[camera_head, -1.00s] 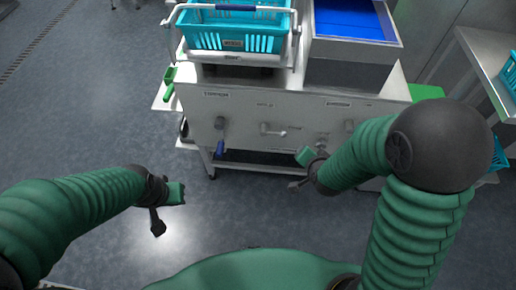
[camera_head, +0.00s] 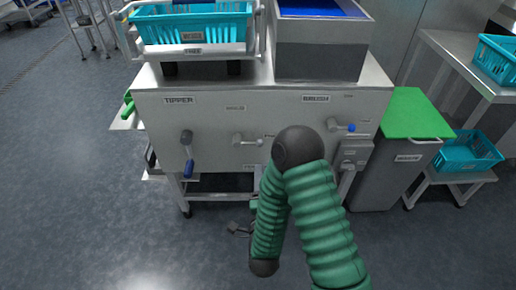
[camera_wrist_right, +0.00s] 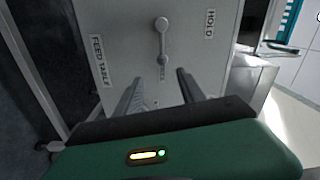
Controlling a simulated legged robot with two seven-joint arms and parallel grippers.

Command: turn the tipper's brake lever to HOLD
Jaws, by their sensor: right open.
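The tipper (camera_head: 205,130) is a pale grey cabinet with levers on its front panel. A grey brake lever (camera_head: 248,141) sits mid-panel, its arm roughly level; I take it for the lever (camera_wrist_right: 162,42) in the right wrist view. There, a HOLD label (camera_wrist_right: 209,24) is to its right and a FEED TABLE label (camera_wrist_right: 97,62) to its left. My right gripper (camera_wrist_right: 158,88) is open and empty, its fingers pointing at the panel, apart from the lever. In the head view my right gripper (camera_head: 238,229) is low before the panel, partly hidden by my arm. My left gripper is out of view.
A turquoise basket (camera_head: 190,25) sits on top. A green-lidded bin (camera_head: 380,178) and another basket (camera_head: 468,152) stand at right.

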